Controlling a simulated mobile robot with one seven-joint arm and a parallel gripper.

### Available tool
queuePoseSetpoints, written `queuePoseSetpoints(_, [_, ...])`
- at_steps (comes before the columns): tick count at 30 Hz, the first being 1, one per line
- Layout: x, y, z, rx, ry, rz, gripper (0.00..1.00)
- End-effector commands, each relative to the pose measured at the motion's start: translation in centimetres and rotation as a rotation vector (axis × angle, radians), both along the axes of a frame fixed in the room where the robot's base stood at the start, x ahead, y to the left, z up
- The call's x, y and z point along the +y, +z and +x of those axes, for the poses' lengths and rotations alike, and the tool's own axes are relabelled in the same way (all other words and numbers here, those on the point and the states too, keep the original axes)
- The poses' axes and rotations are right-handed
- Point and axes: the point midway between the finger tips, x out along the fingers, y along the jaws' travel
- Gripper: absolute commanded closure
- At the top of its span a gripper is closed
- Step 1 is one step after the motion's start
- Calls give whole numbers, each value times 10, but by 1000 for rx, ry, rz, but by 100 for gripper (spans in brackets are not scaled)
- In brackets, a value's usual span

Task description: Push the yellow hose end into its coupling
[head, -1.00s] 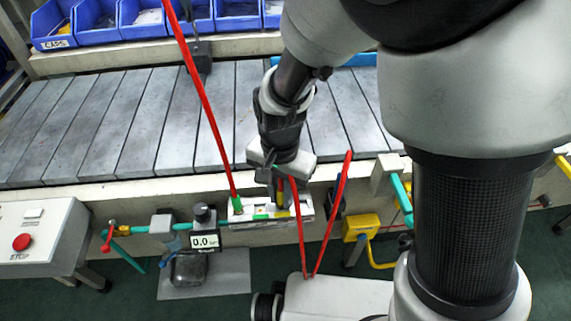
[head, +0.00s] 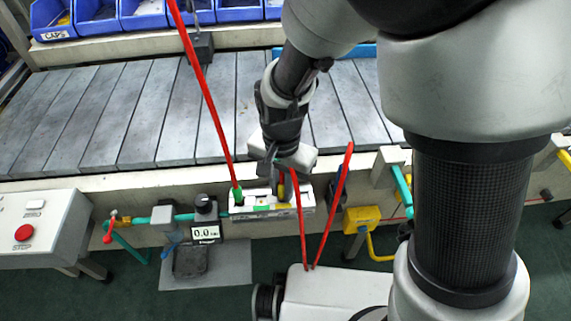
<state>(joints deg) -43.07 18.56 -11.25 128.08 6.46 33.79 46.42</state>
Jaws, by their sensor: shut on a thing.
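A white coupling block (head: 306,207) is fixed along the front of the bench, low in the middle of the head view. My gripper (head: 280,182) points down over its right half and is shut on the yellow hose end (head: 282,190). The yellow end is at the block's top face, partly covered by the fingers; I cannot tell how deep it sits in its coupling. A red hose (head: 298,225) runs down from beside the gripper. The green hose end (head: 237,195) stands upright at the block's left end, with another red hose (head: 208,95) rising from it.
A gauge (head: 206,231) reading 0.0 stands left of the block. A control box with a red button (head: 23,232) is at far left. A yellow box (head: 362,219) is to the right. The slatted bench (head: 90,115) behind is mostly clear; blue bins (head: 165,20) line the back.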

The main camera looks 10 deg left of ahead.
Motion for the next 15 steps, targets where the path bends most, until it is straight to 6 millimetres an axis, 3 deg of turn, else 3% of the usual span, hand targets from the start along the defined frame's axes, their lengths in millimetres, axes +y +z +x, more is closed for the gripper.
queuePoseSetpoints(13, [0,-3,0,0,0,0,100])
queuePoseSetpoints(14, [0,-3,0,0,0,0,80])
queuePoseSetpoints(15, [0,-3,0,0,0,0,73])
